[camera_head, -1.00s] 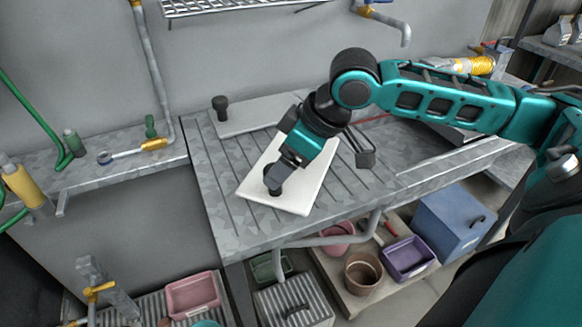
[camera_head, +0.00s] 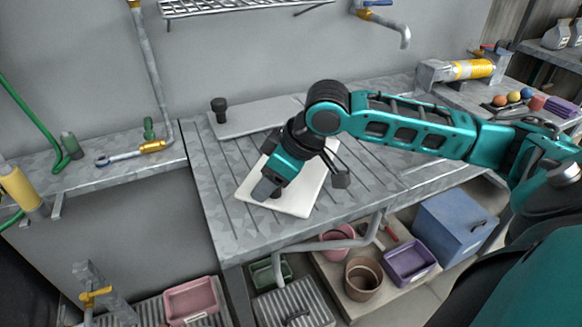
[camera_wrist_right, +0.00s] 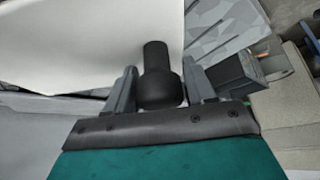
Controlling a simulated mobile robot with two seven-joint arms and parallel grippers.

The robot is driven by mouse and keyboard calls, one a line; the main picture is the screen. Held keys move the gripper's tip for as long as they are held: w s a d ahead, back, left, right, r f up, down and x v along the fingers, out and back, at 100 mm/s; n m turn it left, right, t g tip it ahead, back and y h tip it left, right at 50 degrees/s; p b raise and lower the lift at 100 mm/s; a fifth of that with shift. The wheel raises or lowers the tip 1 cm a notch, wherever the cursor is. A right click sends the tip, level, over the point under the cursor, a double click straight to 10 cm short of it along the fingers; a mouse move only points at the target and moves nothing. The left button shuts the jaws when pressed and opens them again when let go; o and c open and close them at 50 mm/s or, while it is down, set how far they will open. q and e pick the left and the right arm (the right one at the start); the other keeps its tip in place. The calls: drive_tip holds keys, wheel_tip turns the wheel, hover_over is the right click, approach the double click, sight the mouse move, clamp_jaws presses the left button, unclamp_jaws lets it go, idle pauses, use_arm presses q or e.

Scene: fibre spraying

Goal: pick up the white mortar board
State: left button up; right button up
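The white mortar board (camera_head: 298,203) lies flat on the grooved metal worktop, partly covered by my right arm. It also shows as a pale sheet in the right wrist view (camera_wrist_right: 75,40). My right gripper (camera_head: 266,192) is low over the board's near left part, pointing down. In the right wrist view, its two grey fingers (camera_wrist_right: 160,82) stand on either side of a black knob handle (camera_wrist_right: 160,88). The fingers look open, with the knob between them and very little gap on either side. My left gripper is not in view.
A second flat board (camera_head: 250,118) with an upright black knob (camera_head: 219,108) lies behind on the worktop (camera_head: 215,180). A wire rack (camera_head: 240,6) and a tap (camera_head: 385,20) are on the wall. Pink (camera_head: 190,298) and purple (camera_head: 408,262) tubs stand below. The worktop's left side is clear.

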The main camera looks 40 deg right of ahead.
clamp_jaws()
drive_tip(key=shift+r, duration=0.1)
